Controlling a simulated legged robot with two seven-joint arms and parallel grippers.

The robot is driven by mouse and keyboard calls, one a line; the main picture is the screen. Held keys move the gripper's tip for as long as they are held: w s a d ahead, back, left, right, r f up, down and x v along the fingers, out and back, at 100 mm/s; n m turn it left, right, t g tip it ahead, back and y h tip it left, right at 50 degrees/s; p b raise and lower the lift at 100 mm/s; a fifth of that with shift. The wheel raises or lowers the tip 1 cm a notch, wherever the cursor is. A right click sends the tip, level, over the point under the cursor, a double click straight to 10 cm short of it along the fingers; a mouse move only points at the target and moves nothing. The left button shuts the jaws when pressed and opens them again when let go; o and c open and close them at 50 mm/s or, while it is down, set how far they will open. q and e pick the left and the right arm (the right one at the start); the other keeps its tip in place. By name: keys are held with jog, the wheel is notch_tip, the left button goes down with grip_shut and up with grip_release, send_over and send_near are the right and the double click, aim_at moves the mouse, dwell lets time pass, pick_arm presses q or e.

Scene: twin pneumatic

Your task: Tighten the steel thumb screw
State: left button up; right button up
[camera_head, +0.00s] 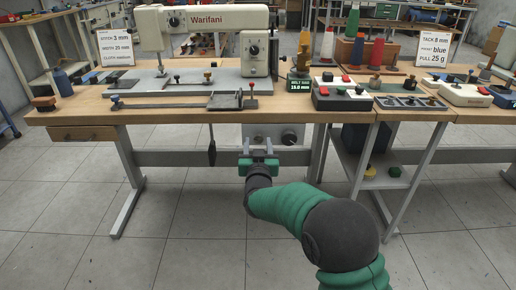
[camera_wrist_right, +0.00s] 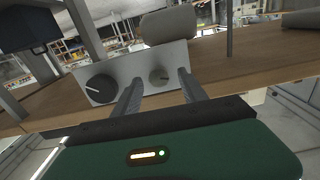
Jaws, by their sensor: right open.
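A pale box (camera_head: 272,130) hangs under the front of the sewing table. In the right wrist view the box's face (camera_wrist_right: 127,76) carries a large black knob (camera_wrist_right: 100,89) and a smaller grey metal knob (camera_wrist_right: 159,77), which looks like the steel thumb screw. In the head view the black knob (camera_head: 289,138) is at the right of the box; the small metal one is hard to make out at the left. My right gripper (camera_head: 258,150) is open and empty, its fingers pointing at the box. In the wrist view the small knob appears between its fingertips, apart from them. My left gripper is out of view.
The wooden tabletop (camera_head: 95,110) lies above the box and carries a sewing machine (camera_head: 213,18). A dark lever (camera_head: 212,150) hangs left of the box. A table leg (camera_head: 320,152) stands to the right. The floor below is clear.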

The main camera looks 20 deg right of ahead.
jog(key=shift+x, duration=0.95)
jog(key=shift+d, duration=0.1)
grip_shut()
